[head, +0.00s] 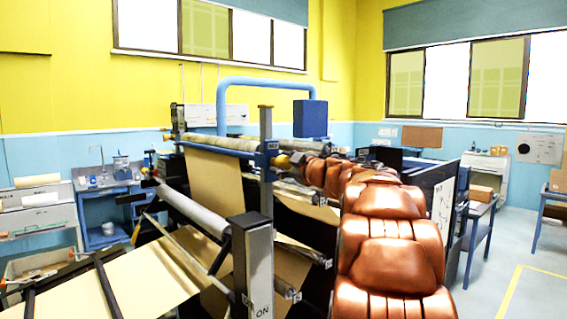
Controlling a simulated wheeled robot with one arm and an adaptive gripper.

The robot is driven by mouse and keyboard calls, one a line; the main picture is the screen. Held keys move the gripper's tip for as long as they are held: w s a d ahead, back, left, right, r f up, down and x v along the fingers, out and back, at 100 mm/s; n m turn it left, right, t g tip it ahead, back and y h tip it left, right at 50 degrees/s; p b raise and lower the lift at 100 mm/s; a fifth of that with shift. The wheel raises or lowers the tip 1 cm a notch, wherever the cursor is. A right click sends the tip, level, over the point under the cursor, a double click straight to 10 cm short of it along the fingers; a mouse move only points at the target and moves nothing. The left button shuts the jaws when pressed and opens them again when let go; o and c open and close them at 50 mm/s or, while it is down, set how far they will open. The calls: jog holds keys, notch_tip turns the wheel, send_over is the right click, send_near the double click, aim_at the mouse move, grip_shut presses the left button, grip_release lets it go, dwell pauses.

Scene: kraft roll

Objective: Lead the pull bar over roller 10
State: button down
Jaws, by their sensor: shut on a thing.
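My copper arm reaches from the lower right to the machine's near side frame. My gripper (297,159) is small and partly hidden at the arm's far end, beside a blue-and-grey post. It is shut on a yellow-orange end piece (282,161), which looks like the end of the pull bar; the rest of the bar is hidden. Brown kraft paper (216,182) hangs from the upper rollers (218,145). A long grey roller (192,208) lies lower and nearer. Small tags mark the roller ends, but I cannot read which one is roller 10.
A thick metal post (252,262) marked "ON" stands close in front, left of my arm. A blue pipe arch (262,84) rises over the machine. A paper sheet (120,290) slopes at lower left. Open floor (500,262) lies to the right.

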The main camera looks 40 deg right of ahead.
jog(key=shift+r, duration=0.3)
